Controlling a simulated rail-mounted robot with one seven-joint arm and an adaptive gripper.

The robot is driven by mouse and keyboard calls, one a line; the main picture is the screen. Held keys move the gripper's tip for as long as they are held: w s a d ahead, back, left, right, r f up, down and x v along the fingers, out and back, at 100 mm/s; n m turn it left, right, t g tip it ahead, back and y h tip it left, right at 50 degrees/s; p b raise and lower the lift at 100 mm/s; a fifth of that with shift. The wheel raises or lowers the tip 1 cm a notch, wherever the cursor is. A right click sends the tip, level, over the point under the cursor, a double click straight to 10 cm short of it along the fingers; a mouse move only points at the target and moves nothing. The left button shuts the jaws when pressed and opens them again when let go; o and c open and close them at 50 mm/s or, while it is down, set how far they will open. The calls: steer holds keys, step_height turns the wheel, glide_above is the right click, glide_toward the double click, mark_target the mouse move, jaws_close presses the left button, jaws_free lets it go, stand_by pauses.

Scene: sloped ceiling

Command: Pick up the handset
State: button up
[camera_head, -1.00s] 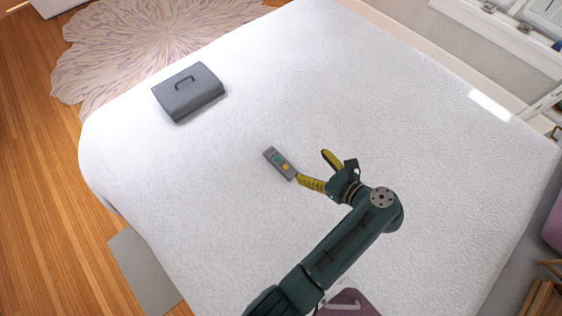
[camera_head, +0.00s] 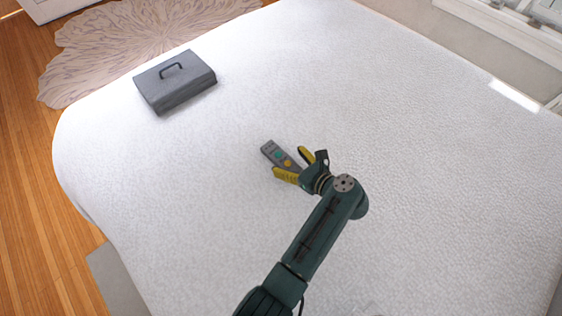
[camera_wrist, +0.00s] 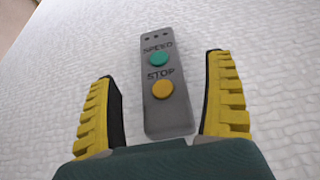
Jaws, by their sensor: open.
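The handset (camera_head: 272,149) is a small grey remote with a green and a yellow button, lying on the white bed cover. In the wrist view the handset (camera_wrist: 165,112) lies between my two yellow fingers, its far end reaching past them. The words SPEED and STOP show on it. My gripper (camera_head: 289,164) is open, with one finger on each side of the handset's near part. It also shows in the wrist view (camera_wrist: 160,75), with gaps between both fingers and the handset. I cannot tell the exact height of the fingers above the cover.
A dark grey box with a handle (camera_head: 176,84) sits on the bed at the upper left. The white bed (camera_head: 420,130) is otherwise clear around the handset. A patterned rug (camera_head: 140,35) and wooden floor (camera_head: 30,200) lie beyond its left edge.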

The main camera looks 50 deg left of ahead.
mark_target(281, 158)
steer(key=b+x, duration=0.1)
steer(key=x, duration=0.1)
steer(key=f+b+x, duration=0.1)
steer(key=b+x, duration=0.1)
steer(key=x, duration=0.1)
steer(key=shift+s+d, duration=0.1)
steer(key=shift+d, duration=0.15)
steer(key=shift+a, duration=0.35)
steer(key=shift+d+r, duration=0.1)
steer(key=c, duration=1.3)
